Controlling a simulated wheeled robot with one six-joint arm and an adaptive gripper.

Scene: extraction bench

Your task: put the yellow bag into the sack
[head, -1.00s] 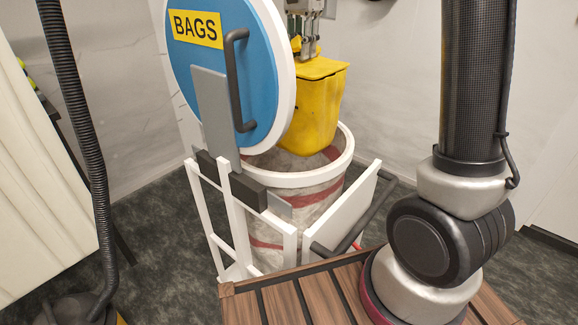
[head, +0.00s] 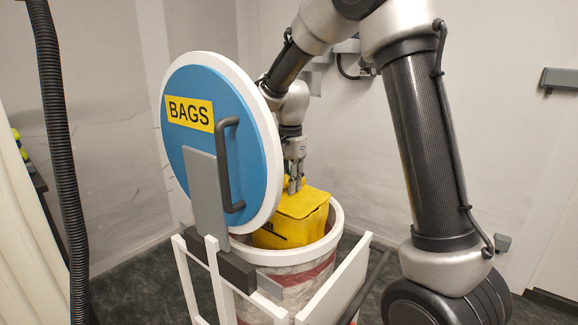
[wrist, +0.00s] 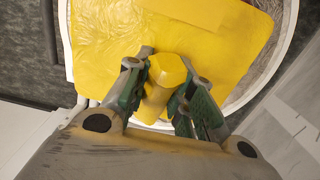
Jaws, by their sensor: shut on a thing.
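The yellow bag (head: 292,218) hangs from my gripper (head: 294,182) in the head view, with its lower part inside the mouth of the sack (head: 300,275). Its top stands above the white rim. The sack is pale with red bands, held in a white frame. In the wrist view my gripper (wrist: 163,88) is shut on the bag's yellow knob-like top, and the bag's flat top (wrist: 110,45) spreads beneath the fingers. The sack's white rim (wrist: 283,60) curves around the bag there. The bag's bottom is hidden inside the sack.
The round blue lid (head: 195,150) marked BAGS stands open at the sack's left, with a dark handle. A white flap (head: 340,290) with a dark bar is at the frame's right front. A dark corrugated hose (head: 58,150) hangs at the left.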

